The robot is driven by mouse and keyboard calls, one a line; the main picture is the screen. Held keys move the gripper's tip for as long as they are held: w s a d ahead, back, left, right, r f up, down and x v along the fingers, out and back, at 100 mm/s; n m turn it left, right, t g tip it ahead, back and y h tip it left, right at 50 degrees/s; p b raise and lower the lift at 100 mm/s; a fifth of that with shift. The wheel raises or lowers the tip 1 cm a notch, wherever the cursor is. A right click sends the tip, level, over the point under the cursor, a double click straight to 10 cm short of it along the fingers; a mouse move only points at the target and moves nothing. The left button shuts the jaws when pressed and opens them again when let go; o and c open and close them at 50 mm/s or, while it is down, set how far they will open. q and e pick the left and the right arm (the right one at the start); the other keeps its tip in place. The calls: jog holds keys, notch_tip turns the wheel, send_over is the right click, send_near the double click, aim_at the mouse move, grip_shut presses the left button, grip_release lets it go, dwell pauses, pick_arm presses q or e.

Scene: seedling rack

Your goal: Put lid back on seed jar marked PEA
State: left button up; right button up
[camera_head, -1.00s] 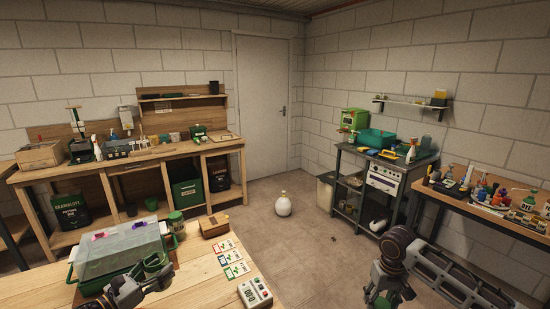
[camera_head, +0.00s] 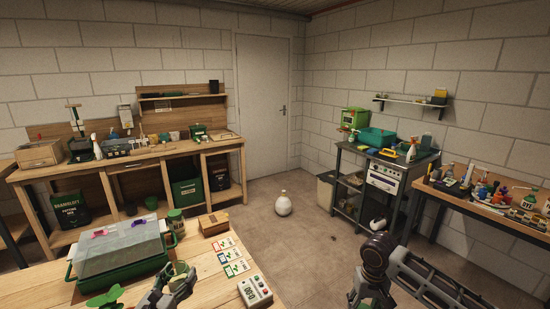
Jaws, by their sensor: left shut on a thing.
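My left gripper (camera_head: 170,294) is at the lower middle-left, low over the near wooden table. It is shut on a small round green thing (camera_head: 180,268), which looks like the lid; the fingers partly cover it. A green jar (camera_head: 176,221) stands upright farther back on the table, apart from the gripper. The lettering on it is too small to read, so I cannot tell if it is marked PEA. My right gripper (camera_head: 368,296) is at the bottom edge, right of the table, partly cut off; its jaws do not show clearly.
A green propagator tray with a clear cover (camera_head: 122,247) stands left of my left gripper. A leafy green seedling (camera_head: 105,299) is at the lower left. A brown box (camera_head: 213,224), seed cards (camera_head: 232,260) and a pale meter (camera_head: 255,292) lie to the right. Bare tabletop (camera_head: 207,285) shows between.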

pick_arm(q)
jog(key=d, duration=0.1)
jog(key=d+f+y, duration=0.1)
jog(key=shift+s+d+n, duration=0.3)
jog(key=shift+s, duration=0.1)
pick_arm(e)
jog(key=shift+s+a+f, duration=0.3)
jog(key=shift+a+f, duration=0.15)
jog(key=shift+a, duration=0.35)
pick_arm(q)
jog(key=shift+s+d+f+n+y+b, duration=0.25)
jog(key=shift+s+d+f+y, duration=0.1)
jog(key=shift+d+f, duration=0.3)
jog(key=shift+s+d+f+n+y+b, duration=0.2)
jog(key=shift+s+d+f+y+b, duration=0.15)
jog(key=shift+d+f, duration=0.35)
jog(key=shift+s+d+f+n+y+b, duration=0.25)
jog(key=shift+d+f+y, duration=0.2)
jog(key=shift+d, duration=0.35)
pick_arm(e)
jog(key=shift+n, duration=0.3)
jog(key=a+f, duration=0.1)
jog(key=s+a+f, duration=0.1)
jog(key=shift+s+a+f, duration=0.3)
jog(key=shift+f, duration=0.1)
pick_arm(q)
jog(key=shift+d+r+h, duration=0.1)
jog(key=shift+d+h, duration=0.1)
jog(key=shift+h, duration=0.05)
